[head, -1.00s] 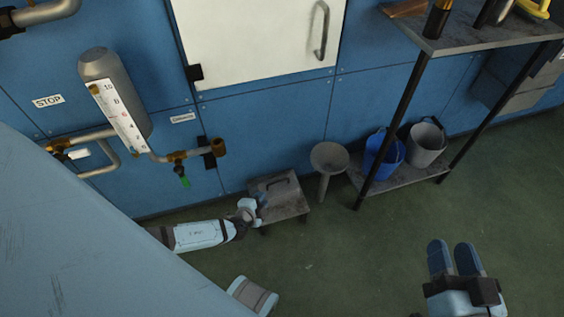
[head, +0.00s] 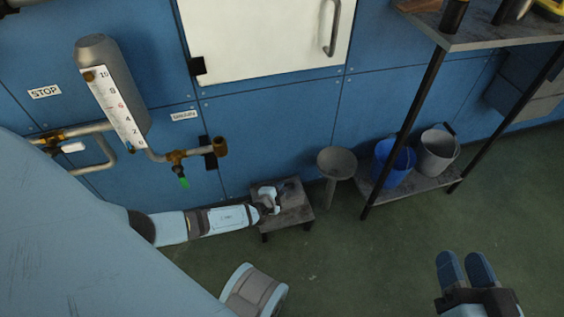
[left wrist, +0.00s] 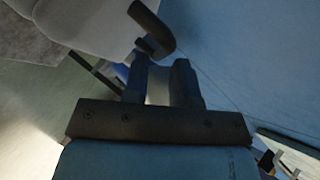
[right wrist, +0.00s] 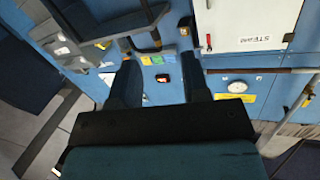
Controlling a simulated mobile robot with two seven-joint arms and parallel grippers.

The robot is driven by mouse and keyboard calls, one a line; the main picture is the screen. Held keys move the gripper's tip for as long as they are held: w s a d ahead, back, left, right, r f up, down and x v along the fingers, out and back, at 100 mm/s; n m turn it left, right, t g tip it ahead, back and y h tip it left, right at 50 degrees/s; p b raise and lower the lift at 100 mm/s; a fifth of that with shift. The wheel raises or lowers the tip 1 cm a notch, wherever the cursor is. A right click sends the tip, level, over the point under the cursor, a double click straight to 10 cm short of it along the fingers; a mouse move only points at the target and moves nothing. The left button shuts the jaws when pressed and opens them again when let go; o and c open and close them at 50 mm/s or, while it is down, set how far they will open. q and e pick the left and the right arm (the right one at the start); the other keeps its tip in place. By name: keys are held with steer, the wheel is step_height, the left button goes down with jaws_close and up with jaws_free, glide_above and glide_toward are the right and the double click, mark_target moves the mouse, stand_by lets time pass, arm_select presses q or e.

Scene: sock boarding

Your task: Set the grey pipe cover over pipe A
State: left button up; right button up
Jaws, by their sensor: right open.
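The grey pipe cover (left wrist: 85,20) appears to be the large grey piece with a dark handle (left wrist: 158,28) in the left wrist view. In the head view my left gripper (head: 272,197) is over the low stool and partly hides what is there. In the left wrist view its fingers are a little apart, with their tips close to the handle; I cannot tell if they grip it. My right gripper (head: 466,268) is open, empty and away from the stool. No label for pipe A can be read. A pipe with a brass valve (head: 178,157) is on the blue wall.
The low grey stool (head: 293,219) stands by the wall. A grey funnel-shaped stand (head: 337,163), a blue bucket (head: 392,163) and a grey bucket (head: 433,152) are to its right, the buckets on the rack's lower shelf (head: 410,190). The green floor in front is clear.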

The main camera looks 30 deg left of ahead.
arm_select(q)
steer(key=x, duration=0.3)
steer(key=shift+s+b, duration=0.1)
steer(key=shift+b, duration=0.3)
jaws_close()
steer(key=shift+r, duration=0.15)
